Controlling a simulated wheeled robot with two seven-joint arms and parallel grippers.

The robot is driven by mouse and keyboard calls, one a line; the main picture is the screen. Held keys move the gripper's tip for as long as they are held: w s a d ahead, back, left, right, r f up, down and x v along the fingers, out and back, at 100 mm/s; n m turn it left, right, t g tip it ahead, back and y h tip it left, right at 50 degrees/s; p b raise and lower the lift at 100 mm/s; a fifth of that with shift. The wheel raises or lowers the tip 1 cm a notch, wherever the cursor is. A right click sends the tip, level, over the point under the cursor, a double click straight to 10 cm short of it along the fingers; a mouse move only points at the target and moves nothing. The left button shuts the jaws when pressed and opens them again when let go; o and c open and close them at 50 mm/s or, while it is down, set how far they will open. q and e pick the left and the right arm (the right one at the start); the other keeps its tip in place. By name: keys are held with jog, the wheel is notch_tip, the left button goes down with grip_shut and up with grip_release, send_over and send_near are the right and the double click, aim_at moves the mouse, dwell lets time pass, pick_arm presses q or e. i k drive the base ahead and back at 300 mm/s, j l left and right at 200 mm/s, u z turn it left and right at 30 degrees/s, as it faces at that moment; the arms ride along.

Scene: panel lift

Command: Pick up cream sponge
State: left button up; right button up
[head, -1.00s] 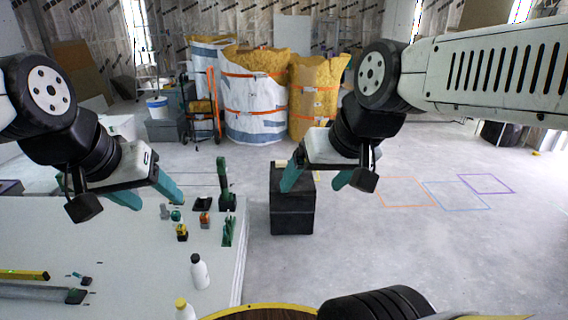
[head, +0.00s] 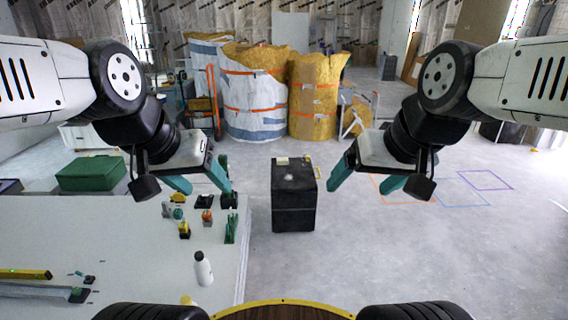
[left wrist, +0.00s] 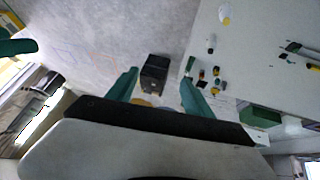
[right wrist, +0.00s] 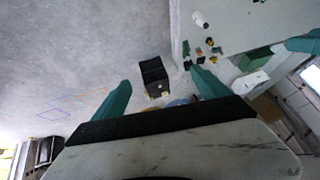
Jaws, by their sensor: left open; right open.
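A small cream block (head: 282,161), which looks like the cream sponge, lies on top of the black box (head: 293,210) at its back left. It is small, and I cannot make out its shape well. In the right wrist view a pale spot on the black box (right wrist: 152,72) may be it, but I cannot tell. My left gripper (head: 205,184) is open and empty, raised to the left of the box. My right gripper (head: 364,186) is open and empty, raised to the right of the box. Neither touches the block.
Large wrapped yellow bags (head: 250,95) stand behind. The floor right of the box is clear.

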aim_at(279, 161)
jog(key=i+l, duration=0.15)
jog(key=l, duration=0.2)
jog(key=i+l, duration=0.2)
jog(key=l, duration=0.2)
jog(key=i+l, duration=0.15)
jog(key=l, duration=0.2)
jog(key=i+l+z, duration=0.4)
jog(key=i, duration=0.45)
jog(key=i+z, duration=0.45)
jog(key=i, duration=0.4)
jog(key=i+l, duration=0.1)
jog(key=i, duration=1.3)
jog(key=i+j+u, duration=0.1)
jog(key=i+u, duration=0.2)
jog(key=u, duration=0.15)
jog(key=i+u, duration=0.25)
jog(key=u, duration=0.15)
jog(key=i+u, duration=0.3)
jog(key=u, duration=0.15)
jog(key=i+l+u, duration=0.2)
jog(key=u, duration=0.2)
jog(key=i+u, duration=0.3)
jog(key=i+l+u, duration=0.1)
jog(key=i+u, duration=0.2)
